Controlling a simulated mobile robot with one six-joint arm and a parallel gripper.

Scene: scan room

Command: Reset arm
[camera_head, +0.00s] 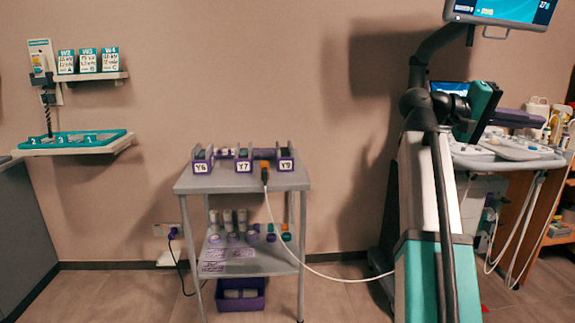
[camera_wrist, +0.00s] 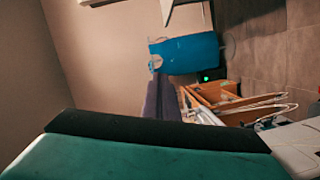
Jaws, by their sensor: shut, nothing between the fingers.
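My gripper (camera_head: 478,112), teal and black, is raised at the right in the head view, at the end of my dark arm. It is in front of the cluttered counter and apart from the rack table. Its teal and black casing fills the bottom of the wrist view (camera_wrist: 150,145). It is shut and empty. Its fingertips are not clearly seen.
A grey trolley (camera_head: 245,182) bears purple holders marked Y6, Y7 and Y9 (camera_head: 284,160). A white cable (camera_head: 320,272) runs from it to a teal-and-white machine (camera_head: 412,210) beside my arm. A monitor (camera_head: 500,12) hangs above. A shelf (camera_head: 75,148) holds a teal numbered tray.

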